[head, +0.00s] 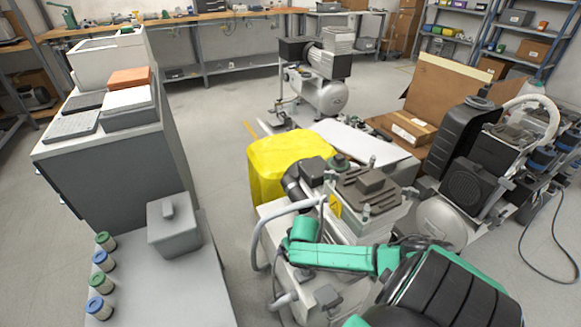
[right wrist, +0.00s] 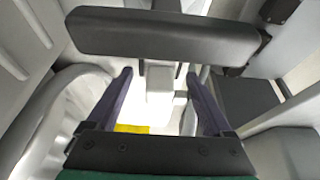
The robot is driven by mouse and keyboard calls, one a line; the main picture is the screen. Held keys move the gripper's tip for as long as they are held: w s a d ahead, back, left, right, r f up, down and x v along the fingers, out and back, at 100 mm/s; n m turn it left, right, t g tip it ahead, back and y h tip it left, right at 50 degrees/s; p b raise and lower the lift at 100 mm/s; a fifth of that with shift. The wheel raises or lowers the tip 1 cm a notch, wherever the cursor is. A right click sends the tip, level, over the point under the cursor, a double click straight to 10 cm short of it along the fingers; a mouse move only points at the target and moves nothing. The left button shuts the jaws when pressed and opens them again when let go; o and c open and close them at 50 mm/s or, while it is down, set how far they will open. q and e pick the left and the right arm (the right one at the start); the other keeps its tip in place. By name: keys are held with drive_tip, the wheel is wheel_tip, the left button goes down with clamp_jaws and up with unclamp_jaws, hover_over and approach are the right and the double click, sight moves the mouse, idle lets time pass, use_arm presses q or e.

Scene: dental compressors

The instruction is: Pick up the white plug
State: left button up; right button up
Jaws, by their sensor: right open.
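My right gripper (right wrist: 158,77) is open in the right wrist view, with its two dark fingers apart. A small white block (right wrist: 160,84), which looks like the white plug, shows between the fingers below a thick black bar. I cannot tell whether the fingers touch it. In the head view my green right arm reaches leftward over the front compressor (head: 350,215). Its wrist is above the compressor's left side, and the fingers and the plug cannot be made out there. My left gripper is not in view.
A yellow container (head: 275,165) stands just behind the front compressor. A grey table (head: 165,285) with a lidded box (head: 174,228) and several small jars is at left. Another compressor (head: 470,175) stands close at right. Open floor lies between the cabinet and the compressors.

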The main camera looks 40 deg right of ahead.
drive_tip(key=shift+w+f, duration=0.1)
drive_tip(key=shift+f, duration=0.1)
clamp_jaws()
drive_tip(key=shift+r, duration=0.15)
